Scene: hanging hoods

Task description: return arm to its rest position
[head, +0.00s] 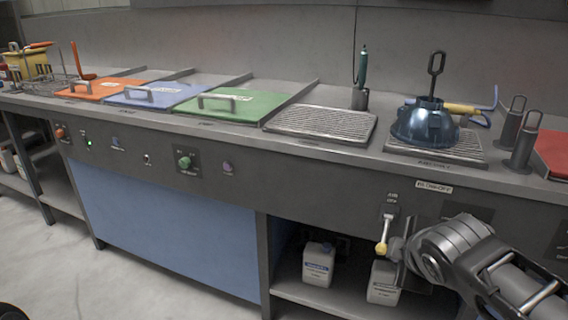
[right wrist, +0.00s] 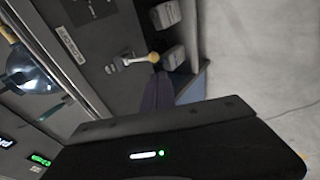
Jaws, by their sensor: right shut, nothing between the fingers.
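My right arm (head: 470,255) comes in from the lower right in the head view, in front of the bench's front panel. My right gripper (head: 402,262) is shut and empty, close to the right of a lever with a yellow knob (head: 381,249). In the right wrist view the yellow knob (right wrist: 153,57) shows apart from the gripper, beyond its dark housing. My left arm and gripper are not in view.
A dark blue hood (head: 425,123) with an upright loop handle sits on a right-hand grate (head: 440,155). Orange, blue and green lids (head: 240,104) lie to the left. White bottles (head: 318,264) stand on the shelf below. Floor at the lower left is clear.

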